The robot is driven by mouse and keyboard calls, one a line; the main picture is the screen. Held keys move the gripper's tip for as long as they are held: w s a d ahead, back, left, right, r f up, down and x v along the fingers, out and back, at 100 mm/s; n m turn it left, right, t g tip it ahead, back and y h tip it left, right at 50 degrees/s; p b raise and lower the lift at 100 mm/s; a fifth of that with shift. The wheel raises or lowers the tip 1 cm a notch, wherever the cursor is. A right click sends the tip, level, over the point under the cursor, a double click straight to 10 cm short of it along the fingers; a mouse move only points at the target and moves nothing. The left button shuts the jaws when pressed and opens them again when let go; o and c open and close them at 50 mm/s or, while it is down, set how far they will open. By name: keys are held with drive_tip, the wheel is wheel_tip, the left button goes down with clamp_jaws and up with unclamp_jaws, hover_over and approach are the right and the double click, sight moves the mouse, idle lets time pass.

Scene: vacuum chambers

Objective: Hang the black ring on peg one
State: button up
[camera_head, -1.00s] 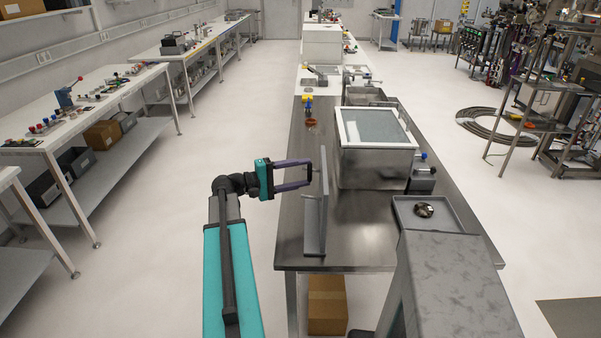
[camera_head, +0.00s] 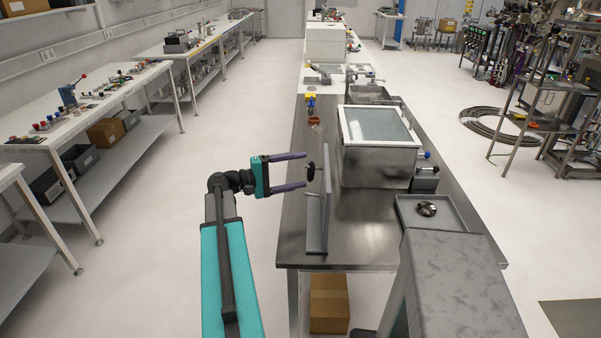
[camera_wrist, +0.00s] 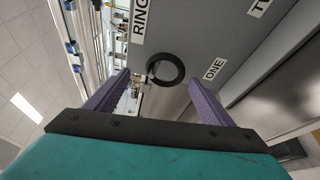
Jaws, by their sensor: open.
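The black ring (camera_head: 310,171) is at the left face of the upright grey panel (camera_head: 326,215), between the panel and my gripper. In the wrist view the ring (camera_wrist: 165,69) stands in front of the panel face, beside the ONE label (camera_wrist: 214,69). Peg one cannot be made out clearly, so I cannot tell how the ring sits on it. My gripper (camera_head: 305,170) is open, its two purple fingers pointing at the panel. In the wrist view the fingertips (camera_wrist: 161,82) are apart on either side of the ring, with no finger touching it visibly.
The panel stands on a steel table (camera_head: 360,235). A glass-topped metal chamber (camera_head: 378,160) is right of it. A tray (camera_head: 431,214) holding a round metal part is at the table's right. The floor left of the table is clear.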

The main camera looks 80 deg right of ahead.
drive_tip(key=w+a+b, duration=0.1)
drive_tip(key=w, duration=0.6)
drive_tip(key=shift+w, duration=0.4)
idle(0.6)
idle(0.5)
